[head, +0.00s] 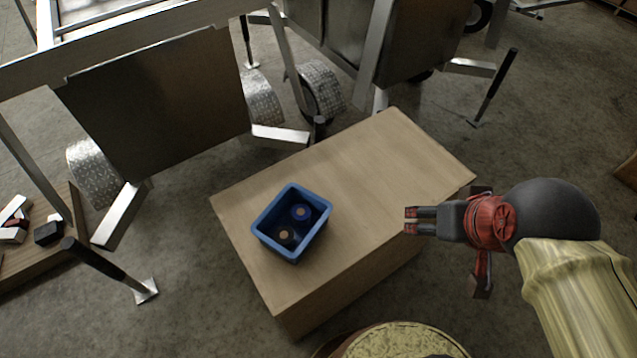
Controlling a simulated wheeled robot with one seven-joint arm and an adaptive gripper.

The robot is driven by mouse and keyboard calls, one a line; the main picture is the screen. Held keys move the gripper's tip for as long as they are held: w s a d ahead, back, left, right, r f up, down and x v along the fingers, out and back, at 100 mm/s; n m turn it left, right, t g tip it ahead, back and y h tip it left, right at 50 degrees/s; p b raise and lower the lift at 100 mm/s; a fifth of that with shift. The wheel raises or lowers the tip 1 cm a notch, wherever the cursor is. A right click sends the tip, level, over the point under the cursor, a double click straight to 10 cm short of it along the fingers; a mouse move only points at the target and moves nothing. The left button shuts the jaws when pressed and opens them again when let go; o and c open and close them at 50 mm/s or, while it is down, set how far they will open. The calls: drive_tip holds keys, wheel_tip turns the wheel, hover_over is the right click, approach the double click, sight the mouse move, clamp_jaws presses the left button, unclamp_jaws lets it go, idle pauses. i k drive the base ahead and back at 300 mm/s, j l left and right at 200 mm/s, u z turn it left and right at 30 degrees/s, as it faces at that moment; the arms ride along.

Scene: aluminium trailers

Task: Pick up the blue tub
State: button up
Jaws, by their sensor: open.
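The blue tub (263,229) is a small open rectangular box on the left part of a wooden box-like table (385,150). The tub's underside is hidden.
Aluminium trailers (160,100) with wheels and support legs stand behind the table. Another wooden surface (30,265) at the left holds several small white, red and black items. The right part of the tabletop is bare. Concrete floor shows around the table.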

sight(277, 214)
drive_tip(key=k+l+z, duration=0.1)
drive_tip(key=k, duration=1.1)
drive_tip(key=j+z, duration=0.25)
drive_tip(key=z, duration=0.15)
drive_tip(key=j+z, duration=0.5)
drive_tip(key=z, duration=0.25)
drive_tip(key=j, duration=1.2)
drive_tip(key=k+j, duration=0.15)
drive_tip(key=j, duration=2.2)
drive_tip(key=k+u, duration=0.05)
